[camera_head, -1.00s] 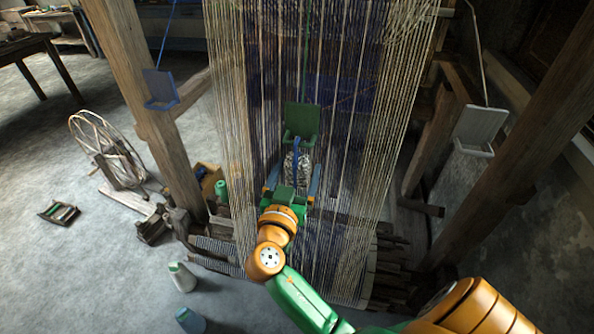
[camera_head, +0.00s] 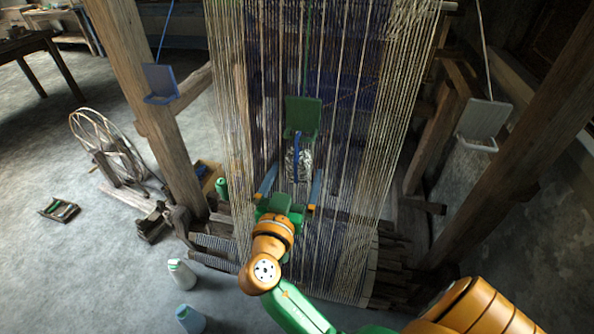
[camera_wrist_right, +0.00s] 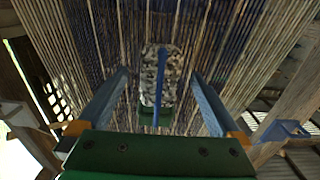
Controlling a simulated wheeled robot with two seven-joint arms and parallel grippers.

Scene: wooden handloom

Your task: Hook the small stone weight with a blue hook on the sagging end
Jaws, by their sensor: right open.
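The small grey speckled stone weight (camera_head: 304,166) hangs in front of the warp threads at the middle of the loom. Its blue hook (camera_head: 296,146) reaches up to the green holder (camera_head: 302,116), which hangs on a green cord. My right gripper (camera_head: 292,182) is open just below and in front of the stone, with nothing held. In the right wrist view, the stone (camera_wrist_right: 152,80) and blue hook (camera_wrist_right: 162,88) show between the two spread blue fingers, apart from both. My left gripper is not in view.
Wooden posts (camera_head: 150,105) flank the warp threads (camera_head: 232,150). Bottles (camera_head: 182,274) stand on the floor at lower left; open floor lies left of them.

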